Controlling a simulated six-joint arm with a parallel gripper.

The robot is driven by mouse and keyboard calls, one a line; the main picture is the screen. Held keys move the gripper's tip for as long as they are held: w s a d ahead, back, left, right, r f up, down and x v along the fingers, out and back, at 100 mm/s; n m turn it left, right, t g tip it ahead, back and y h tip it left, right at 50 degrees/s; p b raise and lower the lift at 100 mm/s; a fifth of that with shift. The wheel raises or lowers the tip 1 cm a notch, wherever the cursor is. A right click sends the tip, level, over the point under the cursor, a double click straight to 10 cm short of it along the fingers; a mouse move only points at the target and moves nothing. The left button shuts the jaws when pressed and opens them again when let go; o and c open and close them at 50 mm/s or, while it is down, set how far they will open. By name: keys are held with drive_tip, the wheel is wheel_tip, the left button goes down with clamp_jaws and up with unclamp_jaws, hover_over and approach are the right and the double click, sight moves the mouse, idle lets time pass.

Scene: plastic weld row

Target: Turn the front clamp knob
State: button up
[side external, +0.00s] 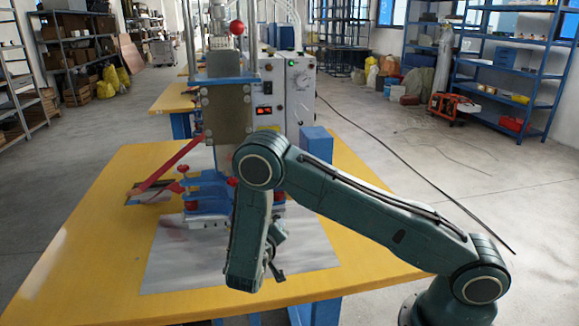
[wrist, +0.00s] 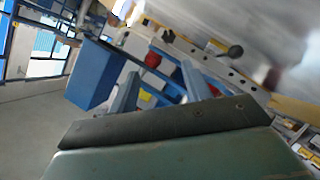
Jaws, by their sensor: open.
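The blue clamp fixture (side external: 207,190) stands on the metal sheet under the press head. Small red knobs show on it in the side view, one at its left (side external: 183,168) and one (side external: 233,181) beside my arm; I cannot tell which is the front clamp knob. My arm hides the fixture's right part. My gripper (wrist: 162,78) is open in the wrist view. A red knob (wrist: 153,60) appears between and beyond its fingers, apparently untouched. In the side view my gripper is low at the fixture's right, partly hidden behind my arm link.
The white control box (side external: 287,95) stands behind my arm, with a blue block (side external: 316,145) beside it. The yellow table (side external: 95,240) is clear at the left front.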

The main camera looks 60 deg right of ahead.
drive_tip(key=shift+w+a+f+n+t, duration=0.15)
drive_tip(key=shift+f+n+t, duration=0.1)
drive_tip(key=shift+f, duration=0.4)
drive_tip(key=shift+a+f+n+t, duration=0.15)
drive_tip(key=shift+f+n+t, duration=0.1)
drive_tip(key=shift+f, duration=0.35)
drive_tip(key=shift+d, duration=0.1)
drive_tip(key=x, duration=1.3)
drive_tip(key=shift+w+d, duration=0.1)
drive_tip(key=shift+d, duration=0.25)
drive_tip(key=shift+c, duration=0.4)
drive_tip(key=c, duration=0.9)
